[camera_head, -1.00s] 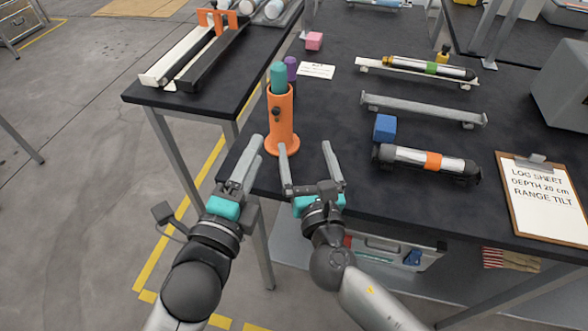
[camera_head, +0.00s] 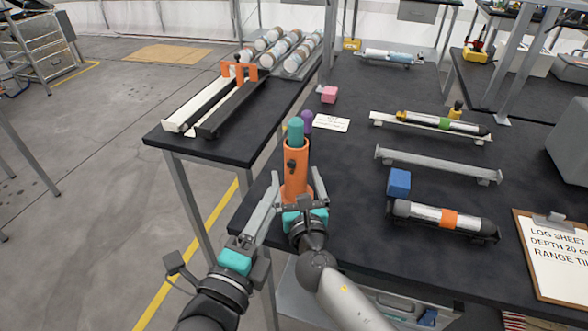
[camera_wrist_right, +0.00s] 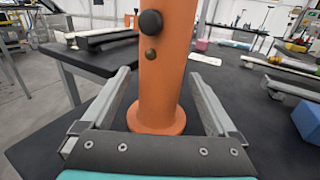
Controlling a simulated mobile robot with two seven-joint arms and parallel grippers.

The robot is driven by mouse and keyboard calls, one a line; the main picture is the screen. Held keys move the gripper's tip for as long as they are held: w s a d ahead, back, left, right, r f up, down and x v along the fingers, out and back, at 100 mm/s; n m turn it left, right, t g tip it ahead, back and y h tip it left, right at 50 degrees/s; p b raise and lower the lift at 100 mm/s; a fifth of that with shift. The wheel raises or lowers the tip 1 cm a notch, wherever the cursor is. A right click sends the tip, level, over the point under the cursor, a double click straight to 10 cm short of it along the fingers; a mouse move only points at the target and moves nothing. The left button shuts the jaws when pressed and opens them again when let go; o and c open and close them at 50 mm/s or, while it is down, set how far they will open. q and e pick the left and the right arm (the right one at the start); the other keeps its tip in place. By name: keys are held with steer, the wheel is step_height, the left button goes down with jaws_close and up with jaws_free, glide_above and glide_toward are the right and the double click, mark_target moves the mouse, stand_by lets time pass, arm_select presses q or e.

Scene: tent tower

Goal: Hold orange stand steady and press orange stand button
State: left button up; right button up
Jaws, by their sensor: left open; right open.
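The orange stand (camera_head: 296,180) is upright near the left front corner of the dark table, with a teal tube (camera_head: 296,133) sticking out of its top. My right gripper (camera_head: 295,183) is open, with a finger on each side of the stand's lower part. Gaps show between stand and fingers in the right wrist view (camera_wrist_right: 157,95). My left gripper (camera_head: 266,200) is open and empty, lower and left of the stand; its fingers partly overlap each other in view.
A purple object (camera_head: 307,121) stands just behind the stand. A blue cube (camera_head: 399,182) and a dark-ended cylinder with an orange band (camera_head: 449,219) lie to the right. A side table (camera_head: 185,148) with long rails is at the left.

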mark_target(294, 170)
steer(key=shift+w+a, duration=0.2)
steer(key=shift+w, duration=1.35)
jaws_close()
arm_select(q)
jaws_close()
stand_by(1.2)
